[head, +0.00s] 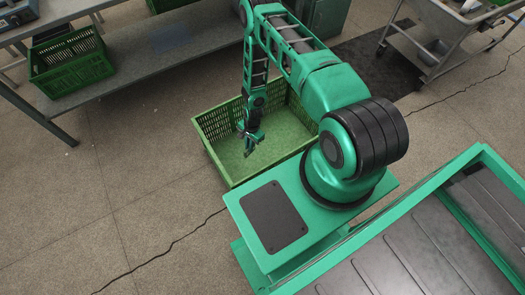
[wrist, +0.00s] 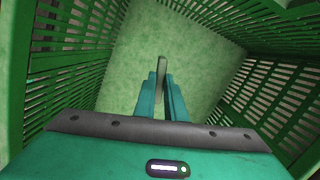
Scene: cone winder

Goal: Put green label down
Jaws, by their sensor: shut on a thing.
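My gripper (head: 251,143) reaches down into the large green crate (head: 222,165) on the floor. In the wrist view, its teal fingers (wrist: 163,90) are shut on the green label (wrist: 162,70). In the head view the label is too small to make out clearly.
The crate's slatted walls (wrist: 62,55) stand on both sides of my gripper in the wrist view. A grey bench (head: 165,45) at the upper left carries a smaller green crate (head: 70,62). A metal cart (head: 445,25) stands at the upper right. Floor left of the crate is clear.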

